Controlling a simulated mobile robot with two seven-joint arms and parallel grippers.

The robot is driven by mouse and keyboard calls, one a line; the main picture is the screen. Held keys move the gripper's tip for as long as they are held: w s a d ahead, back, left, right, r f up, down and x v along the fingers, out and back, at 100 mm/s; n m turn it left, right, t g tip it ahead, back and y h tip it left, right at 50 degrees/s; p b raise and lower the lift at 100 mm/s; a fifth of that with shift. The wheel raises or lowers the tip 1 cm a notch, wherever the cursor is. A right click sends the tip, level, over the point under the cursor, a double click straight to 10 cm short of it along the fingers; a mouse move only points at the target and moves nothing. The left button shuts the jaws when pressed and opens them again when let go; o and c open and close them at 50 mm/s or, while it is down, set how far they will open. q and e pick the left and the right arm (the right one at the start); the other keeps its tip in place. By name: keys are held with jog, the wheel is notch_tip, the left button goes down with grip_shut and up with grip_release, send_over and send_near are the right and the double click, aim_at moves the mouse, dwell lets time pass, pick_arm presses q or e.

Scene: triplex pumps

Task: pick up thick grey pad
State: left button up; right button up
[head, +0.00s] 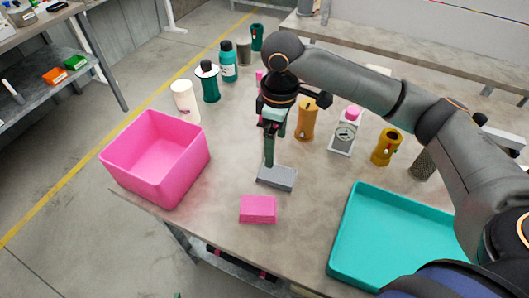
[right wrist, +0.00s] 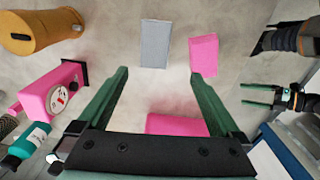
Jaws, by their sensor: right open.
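The thick grey pad (head: 277,178) lies flat on the table, near the middle of the head view. It also shows in the right wrist view (right wrist: 154,43), beyond the fingertips and roughly between their lines. My right gripper (head: 269,163) points down at the pad's far edge in the head view. In the right wrist view its green fingers (right wrist: 158,73) are wide apart with nothing between the tips. Whether they touch the pad cannot be told. My left gripper (right wrist: 262,95) shows at the right of the right wrist view, its two fingers apart and empty.
A pink pad (head: 258,209) lies just nearer than the grey pad. A pink bin (head: 178,184) stands left, a teal tray (head: 345,235) right. Behind are several bottles and cylinders, an orange one (head: 307,120) and a pink-capped gauge box (head: 345,135) among them.

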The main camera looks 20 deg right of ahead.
send_over(278, 173)
jog(key=f, duration=0.5)
jog(key=shift+a+f+b, duration=0.35)
jog(key=shift+b, duration=0.05)
jog(key=shift+d+f+b, duration=0.15)
jog(key=shift+d+f, duration=0.05)
jog(key=shift+f, duration=1.4)
jog(key=shift+d+f+b, duration=0.15)
jog(key=shift+f, duration=1.4)
jog(key=c, duration=1.3)
jog(key=shift+o, duration=0.2)
jog(key=shift+r, duration=0.15)
